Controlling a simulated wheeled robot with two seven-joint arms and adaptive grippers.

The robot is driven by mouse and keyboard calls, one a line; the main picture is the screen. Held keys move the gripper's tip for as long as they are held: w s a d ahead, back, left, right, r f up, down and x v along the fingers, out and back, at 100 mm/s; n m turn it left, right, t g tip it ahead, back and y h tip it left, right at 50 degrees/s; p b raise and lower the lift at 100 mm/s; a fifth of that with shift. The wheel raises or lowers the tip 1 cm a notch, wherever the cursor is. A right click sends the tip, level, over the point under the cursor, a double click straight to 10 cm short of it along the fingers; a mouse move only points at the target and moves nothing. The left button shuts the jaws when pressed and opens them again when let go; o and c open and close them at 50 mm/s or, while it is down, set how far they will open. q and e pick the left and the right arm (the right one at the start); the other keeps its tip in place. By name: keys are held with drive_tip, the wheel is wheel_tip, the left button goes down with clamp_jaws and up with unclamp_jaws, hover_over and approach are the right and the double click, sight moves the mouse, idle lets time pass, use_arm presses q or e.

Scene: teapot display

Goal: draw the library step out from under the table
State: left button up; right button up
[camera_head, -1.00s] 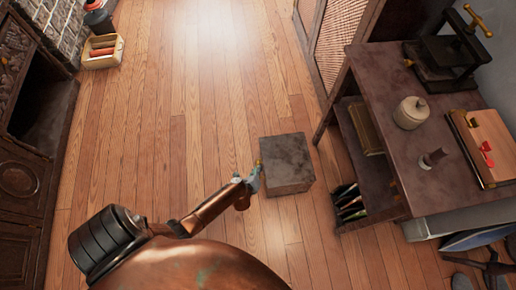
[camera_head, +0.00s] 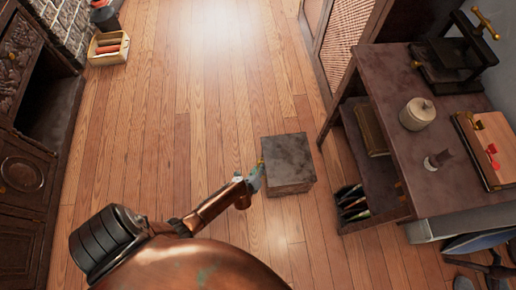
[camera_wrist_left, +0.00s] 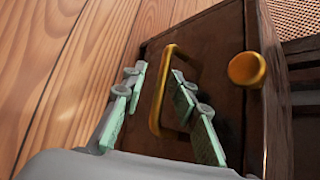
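The library step (camera_head: 288,158), a dark box with a worn top, stands on the wooden floor left of the table (camera_head: 440,175), with bare floor between them. My left gripper (camera_head: 257,178) is at the step's left side. In the left wrist view, the step's dark wooden face (camera_wrist_left: 210,50) carries a brass handle (camera_wrist_left: 157,95) and a round brass knob (camera_wrist_left: 247,69). The left gripper's fingers (camera_wrist_left: 158,100) stand apart, one on each side of the handle bar, with a gap visible on the left side. My right gripper is not in view.
The table holds a lidded jar (camera_head: 417,113), a black press (camera_head: 455,60) and a wooden board (camera_head: 490,145). Books (camera_head: 353,203) stand on its lower shelf. A crate (camera_head: 108,48) is at the far left beside dark cabinetry (camera_head: 25,175). The floor left of the step is clear.

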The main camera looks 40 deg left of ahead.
use_arm(q)
drive_tip(key=shift+w+d+r, duration=0.1)
drive_tip(key=v, duration=1.2)
idle(0.4)
